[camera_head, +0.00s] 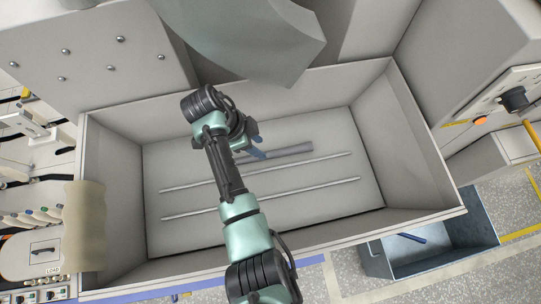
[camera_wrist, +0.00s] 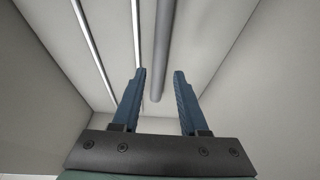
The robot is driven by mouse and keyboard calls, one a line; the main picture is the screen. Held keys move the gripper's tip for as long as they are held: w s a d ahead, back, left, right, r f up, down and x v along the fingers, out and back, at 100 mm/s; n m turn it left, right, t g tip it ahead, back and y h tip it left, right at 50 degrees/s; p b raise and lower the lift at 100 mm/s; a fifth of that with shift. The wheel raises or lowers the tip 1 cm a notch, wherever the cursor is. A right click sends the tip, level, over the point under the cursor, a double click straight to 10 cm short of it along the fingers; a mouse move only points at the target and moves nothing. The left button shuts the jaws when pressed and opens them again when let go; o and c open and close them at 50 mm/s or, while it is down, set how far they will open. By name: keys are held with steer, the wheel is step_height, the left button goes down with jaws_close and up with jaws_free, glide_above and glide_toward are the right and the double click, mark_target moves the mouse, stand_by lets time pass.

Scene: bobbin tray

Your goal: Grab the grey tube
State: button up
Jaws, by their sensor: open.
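The grey tube (camera_head: 290,150) lies in the large tray (camera_head: 420,165), partly hidden behind my gripper in the head view. In the head view my gripper (camera_head: 256,150) is inside the tray, over the left part of the tube. I cannot tell how high it is above the tube.
Two thin light rods (camera_head: 325,158) (camera_head: 320,185) lie on the tray floor, nearer the front than the tube. High tray walls surround the floor. A grey machine part (camera_head: 250,40) overhangs the back. A blue-grey bin (camera_head: 405,262) stands outside at the lower right.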

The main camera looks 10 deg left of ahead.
mark_target(269, 154)
steer(key=shift+d+f, duration=0.15)
steer(key=shift+f, duration=0.2)
steer(key=b+x, duration=0.4)
steer(key=x, duration=0.1)
steer(key=shift+d+f+b, duration=0.1)
steer(key=shift+f+b, duration=0.05)
steer(key=shift+b, duration=0.2)
jaws_close()
